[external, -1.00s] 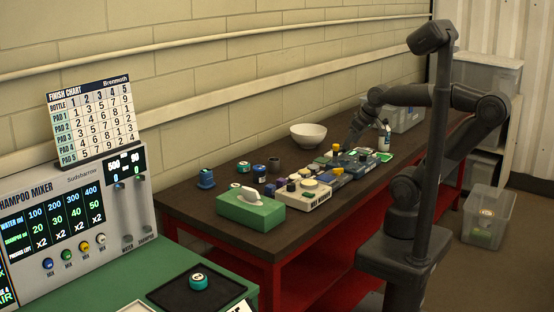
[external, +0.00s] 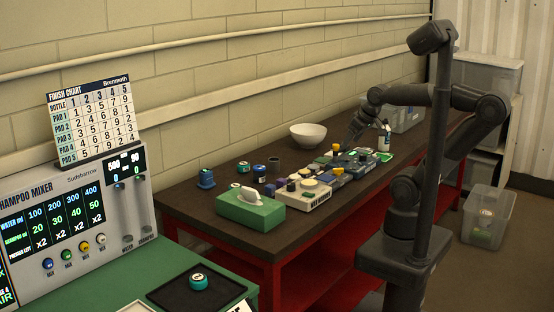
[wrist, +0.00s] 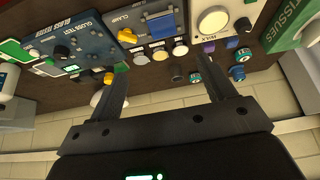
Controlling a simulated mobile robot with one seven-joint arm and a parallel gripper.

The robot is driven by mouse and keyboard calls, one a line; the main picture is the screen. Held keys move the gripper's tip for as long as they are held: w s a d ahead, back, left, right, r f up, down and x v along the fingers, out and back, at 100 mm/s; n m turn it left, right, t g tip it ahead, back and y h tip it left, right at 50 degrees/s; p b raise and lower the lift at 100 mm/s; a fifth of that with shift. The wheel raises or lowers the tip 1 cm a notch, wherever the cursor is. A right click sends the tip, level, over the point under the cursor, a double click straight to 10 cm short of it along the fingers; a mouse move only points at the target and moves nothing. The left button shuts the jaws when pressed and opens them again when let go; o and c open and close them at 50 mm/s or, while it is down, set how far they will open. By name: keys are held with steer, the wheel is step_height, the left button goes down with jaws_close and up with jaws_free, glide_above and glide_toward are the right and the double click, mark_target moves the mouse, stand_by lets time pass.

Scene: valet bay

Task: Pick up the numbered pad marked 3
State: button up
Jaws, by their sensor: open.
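I cannot read a 3 on any pad, so I cannot tell which one is marked 3. Small round pad-like pieces stand on the dark bench: a blue one (external: 206,179), a teal one (external: 243,167) and a dark blue one (external: 259,172). A teal piece (external: 198,282) sits on the black tray in front.
A green tissue box (external: 250,211), a white-topped device (external: 303,195) and a blue tester (wrist: 58,46) stand along the bench. A white bowl (external: 308,135) is near the wall. A spray bottle (external: 384,140) stands beyond.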

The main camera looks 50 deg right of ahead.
steer(key=w+a+r+n, duration=0.1)
steer(key=w+r, duration=0.2)
steer(key=w, duration=0.8)
steer(key=n+g+y, duration=0.2)
steer(key=n, duration=0.1)
glide_above(244, 163)
steer(key=s, duration=0.3)
steer(key=f, duration=1)
steer(key=d+f, duration=0.1)
steer(key=f, duration=0.4)
steer(key=shift+s+f, duration=0.15)
steer(key=shift+f, duration=0.25)
steer(key=shift+t, duration=0.3)
steer(key=shift+w+x, duration=0.2)
steer(key=shift+x, duration=1.25)
steer(key=shift+w+x, duration=0.15)
steer(key=shift+x, duration=1.35)
steer(key=shift+a+r, duration=0.1)
steer(key=shift+r, duration=0.1)
steer(key=shift+c, duration=0.5)
steer(key=c, duration=1)
steer(key=shift+o, duration=0.2)
steer(key=shift+r, duration=0.1)
